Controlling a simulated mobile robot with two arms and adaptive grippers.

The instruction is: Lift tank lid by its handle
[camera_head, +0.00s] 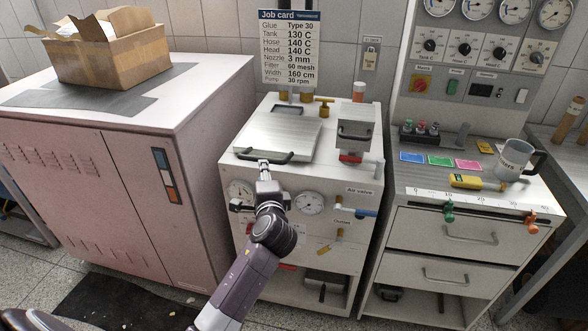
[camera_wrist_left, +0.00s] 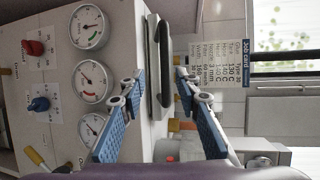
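The tank lid (camera_head: 280,132) is a flat silver plate lying on top of the white tank cabinet (camera_head: 237,165). Its dark bar handle (camera_head: 282,158) runs along the lid's front edge. My left gripper (camera_head: 264,164) is at the front of the lid, at the left part of the handle. In the left wrist view the handle (camera_wrist_left: 163,62) shows in the gap between the fingertips of my open left gripper (camera_wrist_left: 158,76). Neither finger visibly touches the handle, though how deep it sits between them is unclear. My right gripper is not in view.
Gauges (camera_head: 309,202) and a blue-handled valve (camera_head: 362,212) are on the cabinet front below the lid. A hopper-like metal block (camera_head: 354,132) stands right of the lid. A pink cabinet (camera_head: 95,190) with a cardboard box (camera_head: 112,52) is left; a drawer unit (camera_head: 440,232) is right.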

